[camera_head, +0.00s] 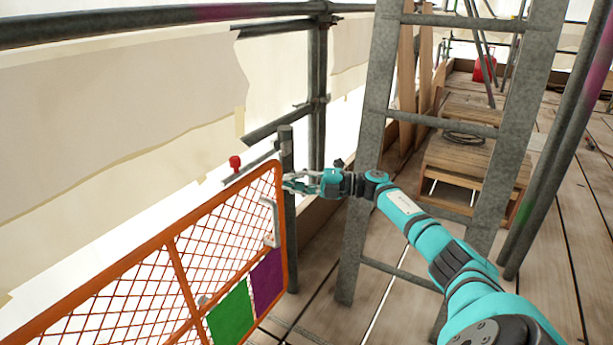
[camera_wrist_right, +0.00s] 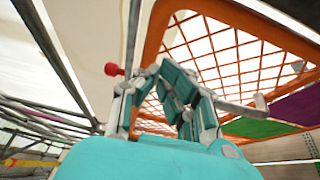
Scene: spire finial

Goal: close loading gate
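The orange mesh loading gate (camera_head: 172,250) fills the lower left of the head view, with a green panel and a purple panel low on its right part. A grey handle (camera_head: 272,222) sits near its right edge. The gate also shows in the right wrist view (camera_wrist_right: 152,42). My right gripper (camera_head: 290,183) is at the gate's upper right corner, beside a grey upright post (camera_head: 290,240). Its fingers are apart in the right wrist view (camera_wrist_right: 160,108), and nothing is clearly held; whether they touch the gate is unclear. My left gripper is out of view.
A red knob (camera_head: 235,163) on a grey bar is just behind the gate's top corner. A grey ladder (camera_head: 378,130) stands close to my right arm. Wooden steps (camera_head: 465,150) and a red container (camera_head: 484,69) are farther back on the plank deck.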

